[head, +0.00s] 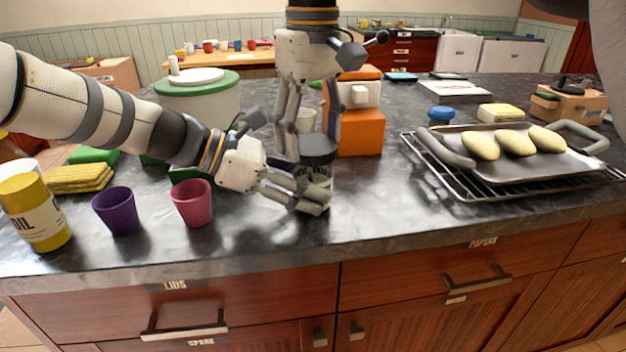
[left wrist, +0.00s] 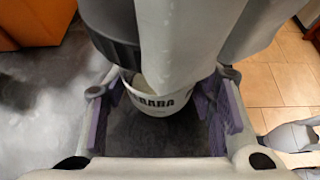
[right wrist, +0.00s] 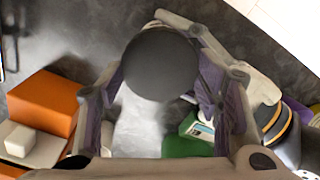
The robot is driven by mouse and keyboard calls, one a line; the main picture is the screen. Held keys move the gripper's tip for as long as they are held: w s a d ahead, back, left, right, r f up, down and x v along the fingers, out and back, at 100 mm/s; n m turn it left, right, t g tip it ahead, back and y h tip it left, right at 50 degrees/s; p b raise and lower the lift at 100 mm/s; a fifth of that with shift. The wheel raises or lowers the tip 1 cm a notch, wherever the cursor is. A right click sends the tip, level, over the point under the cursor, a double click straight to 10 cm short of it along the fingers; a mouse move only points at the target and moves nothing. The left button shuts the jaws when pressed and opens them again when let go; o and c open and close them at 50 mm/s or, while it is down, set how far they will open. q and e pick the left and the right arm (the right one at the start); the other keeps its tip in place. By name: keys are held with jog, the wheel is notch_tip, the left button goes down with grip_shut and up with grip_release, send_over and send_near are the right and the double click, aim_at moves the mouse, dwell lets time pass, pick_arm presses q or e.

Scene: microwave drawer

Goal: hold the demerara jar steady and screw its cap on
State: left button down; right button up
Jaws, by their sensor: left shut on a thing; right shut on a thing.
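The demerara jar (head: 318,180) stands upright on the dark counter near its front edge. Part of its label shows in the left wrist view (left wrist: 165,103). My left gripper (head: 306,192) is shut around the jar's body from the left, low down. The dark round cap (head: 318,149) is at the top of the jar; it also shows in the right wrist view (right wrist: 160,63). My right gripper (head: 309,150) points down from above and is shut on the cap. Fingers hide part of the rim, so I cannot tell whether the cap is seated.
A pink cup (head: 191,203), a purple cup (head: 117,211) and an oil bottle (head: 35,213) stand to the left. An orange box (head: 361,132) is close behind the jar. A tray of loaves (head: 550,170) on a rack lies right. The counter between jar and rack is clear.

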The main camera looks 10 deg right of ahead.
jog(key=m, duration=0.6)
jog(key=shift+d, duration=0.15)
jog(key=m, duration=0.4)
jog(key=shift+m, duration=0.4)
jog(key=m, duration=0.3)
jog(key=o, duration=1.1)
jog(key=shift+r, duration=2.45)
